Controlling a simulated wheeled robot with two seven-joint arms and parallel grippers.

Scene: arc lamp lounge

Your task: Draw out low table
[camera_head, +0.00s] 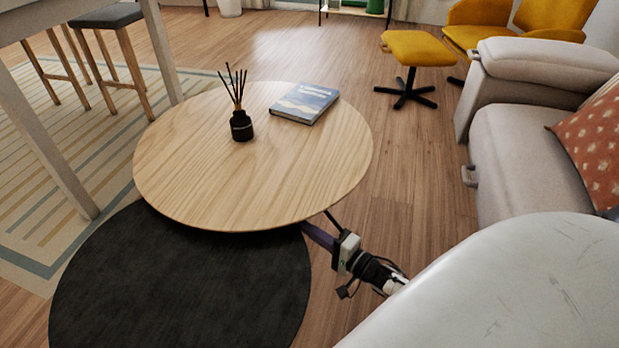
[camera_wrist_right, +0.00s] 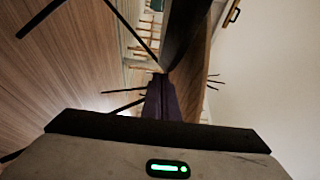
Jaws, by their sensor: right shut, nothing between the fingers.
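The low table (camera_head: 180,285) shows as a black round top in the head view, partly hidden under a taller round wooden table (camera_head: 205,190). My right gripper (camera_head: 312,230) reaches in from the lower right, close to the right side of the black top and below the wooden table's front edge. It is shut and empty. I cannot tell whether it touches the low table. In the right wrist view its dark purple fingers (camera_wrist_right: 160,95) point ahead, with thin black legs (camera_wrist_right: 125,105) beside them. My left gripper is not in view.
A reed diffuser (camera_head: 241,124) and a book (camera_head: 304,103) stand on the wooden table. A pale sofa (camera_head: 525,150) is at the right, with a yellow footstool (camera_head: 418,48) behind. A striped rug (camera_head: 50,190) lies left. Bare floor (camera_head: 420,200) shows between table and sofa.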

